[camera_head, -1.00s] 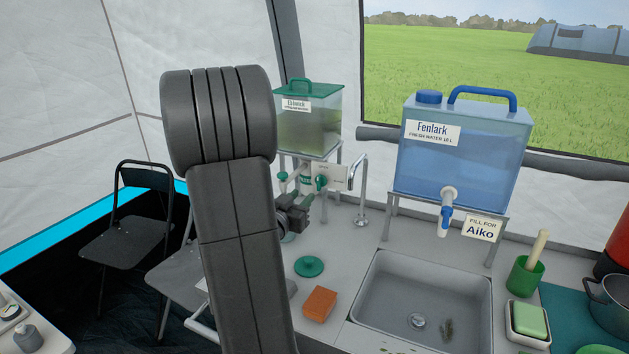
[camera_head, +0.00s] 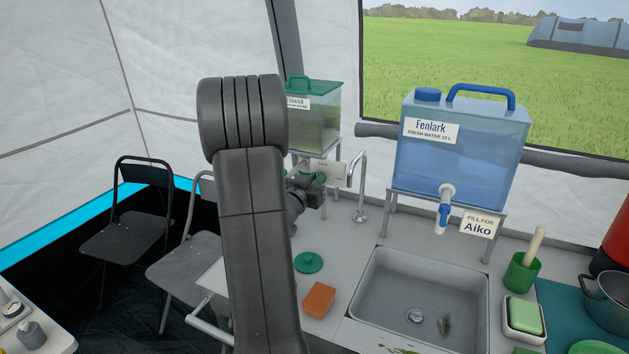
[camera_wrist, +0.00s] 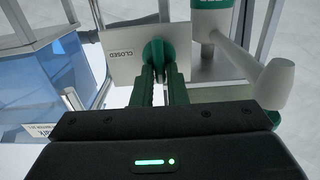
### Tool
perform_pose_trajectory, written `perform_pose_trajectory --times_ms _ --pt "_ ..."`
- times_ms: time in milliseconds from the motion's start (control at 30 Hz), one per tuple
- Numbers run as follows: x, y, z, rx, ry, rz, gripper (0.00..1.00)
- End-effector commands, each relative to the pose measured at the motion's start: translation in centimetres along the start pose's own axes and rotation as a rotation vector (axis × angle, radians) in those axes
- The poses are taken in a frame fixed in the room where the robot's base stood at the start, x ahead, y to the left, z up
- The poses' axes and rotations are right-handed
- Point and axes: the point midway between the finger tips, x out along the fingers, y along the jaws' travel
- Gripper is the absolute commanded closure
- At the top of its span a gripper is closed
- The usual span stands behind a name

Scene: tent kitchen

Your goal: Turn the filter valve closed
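The filter valve (camera_wrist: 153,50) has a round green handle on a grey plate (camera_wrist: 120,62) marked CLOSED, which reads upside down in the wrist view. My gripper (camera_wrist: 158,76) has its two green fingers close together at the handle, one on each side of its near end. They look shut on it, though the contact is partly hidden. In the head view my gripper (camera_head: 318,180) is at the valve, below the green-lidded tank (camera_head: 317,125). My arm and gripper hide most of the valve there.
A white pipe-like part (camera_wrist: 273,82) is close to the right of the fingers. A blue Fenlark tank (camera_head: 460,155) stands on a rack behind the sink (camera_head: 375,290). A green lid (camera_head: 308,262) and an orange block (camera_head: 319,299) lie on the counter. A curved metal tap (camera_head: 361,185) stands beside the valve.

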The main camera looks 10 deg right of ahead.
Motion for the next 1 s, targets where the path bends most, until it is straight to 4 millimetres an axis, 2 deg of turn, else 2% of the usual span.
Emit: perform_pose_trajectory --times_ms 333,533,1000 --pt "-0.02 0.01 0.07 0.011 0.0 0.0 1.0" --pt "-0.02 0.08 0.29 0.078 0.001 -0.001 1.0" --pt "-0.02 0.6 0.65 0.472 0.002 0.0 1.0"
